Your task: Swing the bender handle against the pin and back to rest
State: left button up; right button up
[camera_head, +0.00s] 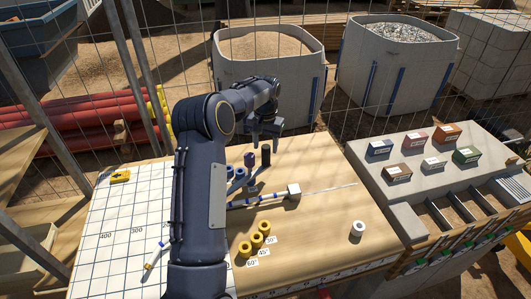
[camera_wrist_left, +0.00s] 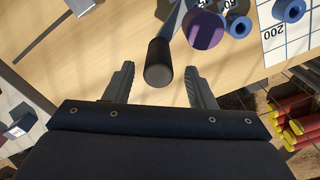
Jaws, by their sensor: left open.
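The bender handle, with a black grip (camera_head: 266,157) standing up at its end, is on the wooden table near its middle. My left gripper (camera_head: 264,136) is just above the grip, jaws open. In the left wrist view the black grip (camera_wrist_left: 158,64) shows between the two spread fingers, with gaps on both sides. A blue-grey bar (camera_wrist_left: 174,18) runs away from it. A purple cylinder (camera_head: 250,160) stands beside the handle. Blue rollers (camera_head: 249,170) stand near it. I cannot tell which post is the pin. My right gripper is out of view.
A thin rod (camera_head: 325,188) passes a white block (camera_head: 294,191) in front of the handle. Yellow rollers (camera_head: 257,240) with angle labels stand nearer, and a white ring (camera_head: 358,228) lies right. Coloured boxes (camera_head: 415,138) stand on the right bench. A wire fence crosses behind.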

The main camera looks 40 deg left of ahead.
pick_arm(q)
jog(key=shift+r, duration=1.8)
